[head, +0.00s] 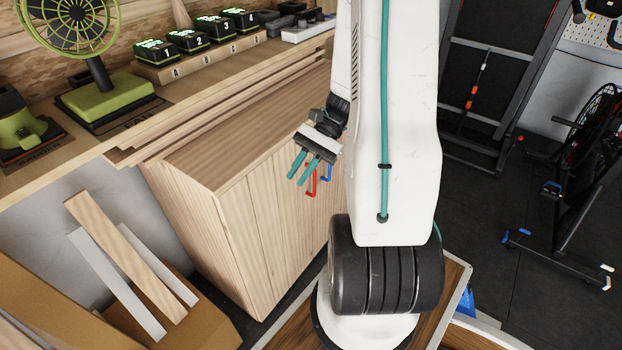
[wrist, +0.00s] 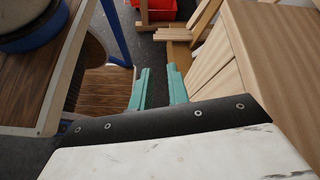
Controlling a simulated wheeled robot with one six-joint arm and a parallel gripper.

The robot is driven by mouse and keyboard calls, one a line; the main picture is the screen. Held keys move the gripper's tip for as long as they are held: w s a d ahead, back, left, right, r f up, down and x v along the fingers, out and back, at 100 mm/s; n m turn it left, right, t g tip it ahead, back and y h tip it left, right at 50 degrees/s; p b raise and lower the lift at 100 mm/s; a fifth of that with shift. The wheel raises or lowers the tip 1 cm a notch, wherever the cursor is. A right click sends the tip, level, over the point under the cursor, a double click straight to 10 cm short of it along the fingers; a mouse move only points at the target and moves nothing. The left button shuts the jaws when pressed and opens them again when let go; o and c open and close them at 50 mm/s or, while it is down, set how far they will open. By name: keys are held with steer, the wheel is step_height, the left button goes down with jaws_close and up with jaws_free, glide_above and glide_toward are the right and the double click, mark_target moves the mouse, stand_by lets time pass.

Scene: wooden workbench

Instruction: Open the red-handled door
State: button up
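A pale wooden cabinet (head: 232,150) stands left of my arm, and its doors look shut. A red handle (head: 311,181) is on its front, with a blue handle (head: 326,173) just to its right. My gripper (head: 298,174) has two teal fingers, spread apart with nothing between them. In the head view it overlaps the area just left of the red handle; I cannot tell how far it is from the door. In the wrist view the open fingers (wrist: 158,88) point away beside the cabinet (wrist: 286,55). The handles do not show in the wrist view.
A workbench (head: 125,140) with a green fan (head: 105,85) and numbered batteries (head: 200,40) is at the left. Loose boards (head: 125,265) lean below it. A black rack (head: 490,80) stands at the right. Dark floor (head: 480,230) is open there.

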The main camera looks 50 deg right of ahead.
steer(key=w+d+f+m+t+h, duration=0.1)
steer(key=d+f+m+t, duration=0.55)
steer(key=f, duration=0.35)
steer(key=d+f+m+t, duration=0.6)
steer(key=f+m+t, duration=0.1)
steer(key=f, duration=0.2)
steer(key=m+t+h, duration=0.4)
steer(key=m+h, duration=0.1)
steer(key=h, duration=0.1)
glide_toward(315, 180)
steer(key=w, duration=0.4)
steer(key=shift+n, duration=0.25)
steer(key=x, duration=0.6)
steer(key=shift+w+a+f, duration=0.25)
steer(key=shift+a+f, duration=0.05)
steer(key=shift+f, duration=0.05)
jaws_close()
